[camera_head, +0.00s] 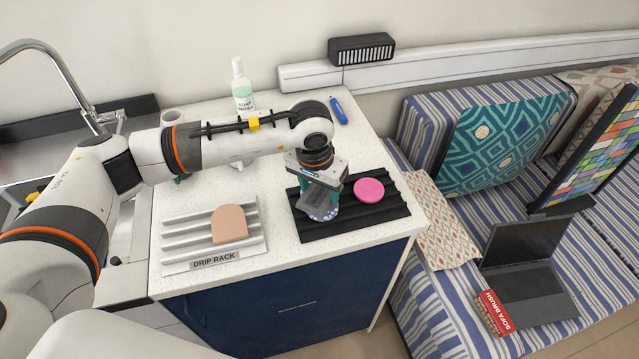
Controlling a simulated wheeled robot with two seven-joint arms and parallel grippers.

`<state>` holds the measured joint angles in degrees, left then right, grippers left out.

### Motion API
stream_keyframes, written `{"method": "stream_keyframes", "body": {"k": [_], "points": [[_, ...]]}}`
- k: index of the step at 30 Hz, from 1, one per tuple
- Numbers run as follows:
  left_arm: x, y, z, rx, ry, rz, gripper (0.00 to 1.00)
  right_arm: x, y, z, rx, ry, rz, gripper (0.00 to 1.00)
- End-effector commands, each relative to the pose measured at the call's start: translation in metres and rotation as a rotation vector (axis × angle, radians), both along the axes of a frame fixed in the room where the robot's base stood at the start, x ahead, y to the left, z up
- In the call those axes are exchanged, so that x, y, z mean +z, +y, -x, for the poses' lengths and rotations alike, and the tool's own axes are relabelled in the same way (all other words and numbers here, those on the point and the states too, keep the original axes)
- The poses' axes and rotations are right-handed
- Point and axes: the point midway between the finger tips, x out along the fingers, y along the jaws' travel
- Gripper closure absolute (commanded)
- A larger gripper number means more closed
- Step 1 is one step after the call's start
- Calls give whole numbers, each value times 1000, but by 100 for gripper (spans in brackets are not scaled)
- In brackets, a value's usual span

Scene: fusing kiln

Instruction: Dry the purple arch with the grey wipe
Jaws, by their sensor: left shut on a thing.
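My left gripper (322,198) points down over the black ridged rack (388,208). It is shut on a pale blue-and-white piece (323,215), mostly hidden by the fingers, so its shape cannot be told. The piece is low over the rack; I cannot tell whether it touches. A pink disc (369,190) lies on the same rack, right of the gripper. A peach arch (229,224) lies on the white drip rack (181,241) to the left. I make out no clearly purple arch and no grey wipe. My right gripper is out of view.
A soap bottle (242,91), a cup (173,117) and a blue tool (339,110) stand or lie toward the counter's back. The sink tap (65,75) is at left. A striped bench with a laptop (530,285) is at right. The counter's front edge is near both racks.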

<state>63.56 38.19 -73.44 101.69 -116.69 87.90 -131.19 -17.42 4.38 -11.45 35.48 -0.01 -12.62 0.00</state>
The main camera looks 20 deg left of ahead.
Motion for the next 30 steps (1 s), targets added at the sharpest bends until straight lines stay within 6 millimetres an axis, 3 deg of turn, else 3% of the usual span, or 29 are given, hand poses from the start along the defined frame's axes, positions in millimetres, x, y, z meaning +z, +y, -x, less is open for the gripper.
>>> {"method": "stream_keyframes", "body": {"k": [30], "points": [[-4,0,0,0,1,0,60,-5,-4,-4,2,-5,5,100]]}}
